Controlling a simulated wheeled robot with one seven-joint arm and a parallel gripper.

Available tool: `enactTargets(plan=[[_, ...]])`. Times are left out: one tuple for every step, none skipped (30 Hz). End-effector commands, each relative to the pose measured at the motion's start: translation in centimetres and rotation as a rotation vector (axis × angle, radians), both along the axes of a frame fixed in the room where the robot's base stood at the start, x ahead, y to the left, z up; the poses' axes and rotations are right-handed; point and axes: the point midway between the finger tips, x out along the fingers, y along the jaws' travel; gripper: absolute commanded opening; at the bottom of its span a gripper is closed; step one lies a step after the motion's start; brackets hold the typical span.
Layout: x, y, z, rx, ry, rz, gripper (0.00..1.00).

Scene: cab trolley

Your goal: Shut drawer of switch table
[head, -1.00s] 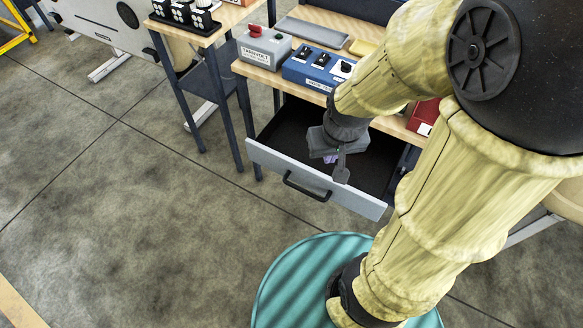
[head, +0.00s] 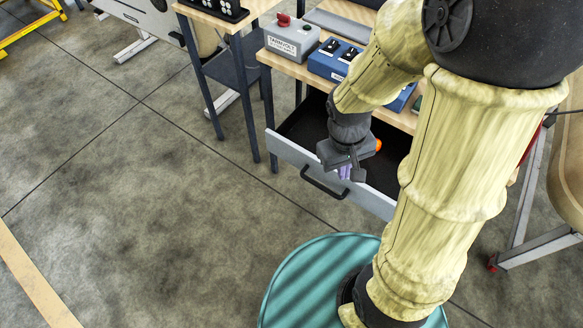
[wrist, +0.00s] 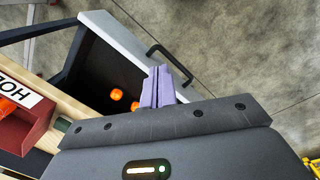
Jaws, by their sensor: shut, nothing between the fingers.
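The switch table (head: 262,56) has a wooden top, and its drawer (head: 287,152) is pulled open below it. The drawer has a light grey front and a dark handle (head: 322,187), which also shows in the wrist view (wrist: 168,62). My gripper (head: 345,173) is shut and empty, close to the drawer front near the handle; I cannot tell if it touches. In the wrist view its purple fingers (wrist: 157,88) are together beside the drawer front. Orange round things (wrist: 117,95) lie inside the dark drawer. My arm hides the drawer's right part in the head view.
On the table top stand a grey box with a red switch (head: 290,36) and a blue switch box (head: 330,58). A red box (wrist: 22,125) sits at the table edge. Another table (head: 215,22) stands to the left. The concrete floor (head: 150,210) at left is clear.

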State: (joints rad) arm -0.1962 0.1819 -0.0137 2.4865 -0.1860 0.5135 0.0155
Motion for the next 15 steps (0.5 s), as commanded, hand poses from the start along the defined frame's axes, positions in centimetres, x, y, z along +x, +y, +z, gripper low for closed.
enactTargets(plan=[[-0.4, 1.0, -2.0, -0.05, 0.074, 0.101, 0.0], [-0.6, 1.3, -2.8, -0.083, 0.113, 0.156, 0.0], [-0.9, 1.7, -3.8, -0.13, 0.164, 0.229, 0.0], [-1.0, 2.0, -4.5, -0.166, 0.199, 0.284, 0.0], [-1.1, 2.2, -5.2, -0.204, 0.234, 0.338, 0.0], [-1.3, 2.6, -6.1, -0.259, 0.277, 0.411, 0.0], [-1.3, 2.8, -6.7, -0.301, 0.306, 0.465, 0.0], [-1.3, 3.0, -7.3, -0.344, 0.336, 0.519, 0.0], [-1.2, 3.3, -8.1, -0.406, 0.372, 0.59, 0.0], [-1.2, 3.6, -8.7, -0.453, 0.396, 0.642, 0.0], [-1.1, 3.9, -9.2, -0.503, 0.418, 0.695, 0.0], [-0.9, 4.3, -9.9, -0.57, 0.447, 0.764, 0.0], [-0.7, 4.6, -10.5, -0.623, 0.464, 0.815, 0.0], [-0.5, 5.0, -11.0, -0.676, 0.48, 0.866, 0.0], [-0.2, 5.6, -11.7, -0.751, 0.497, 0.934, 0.0]])
